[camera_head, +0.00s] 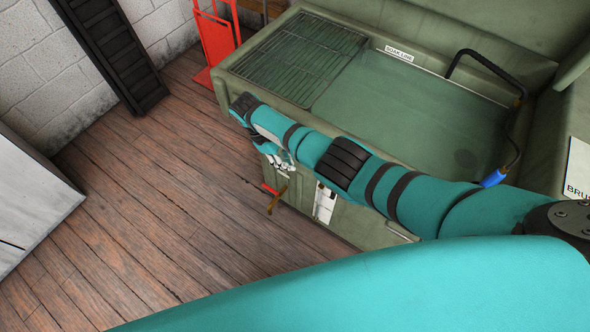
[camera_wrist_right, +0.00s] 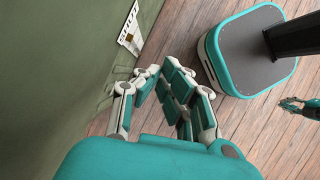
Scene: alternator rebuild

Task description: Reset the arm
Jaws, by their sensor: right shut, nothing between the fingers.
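My right arm reaches from the lower right across the front of the green wash tank (camera_head: 440,128) in the head view. My right gripper (camera_head: 283,160) hangs partly hidden below the arm, beside the tank's front wall. In the right wrist view my right gripper (camera_wrist_right: 158,74) points down along the green wall, with its fingers shut and nothing between them. A small part of my left gripper (camera_wrist_right: 292,103) shows at the right edge of that view, over the floor. It is too small to tell whether it is open.
The tank has a metal grate (camera_head: 300,55) and a black hose (camera_head: 490,65) with a blue end. A red-handled valve (camera_head: 272,190) sticks out below my right gripper. A red hand truck (camera_head: 216,38) stands behind. The wooden floor (camera_head: 150,200) at left is clear.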

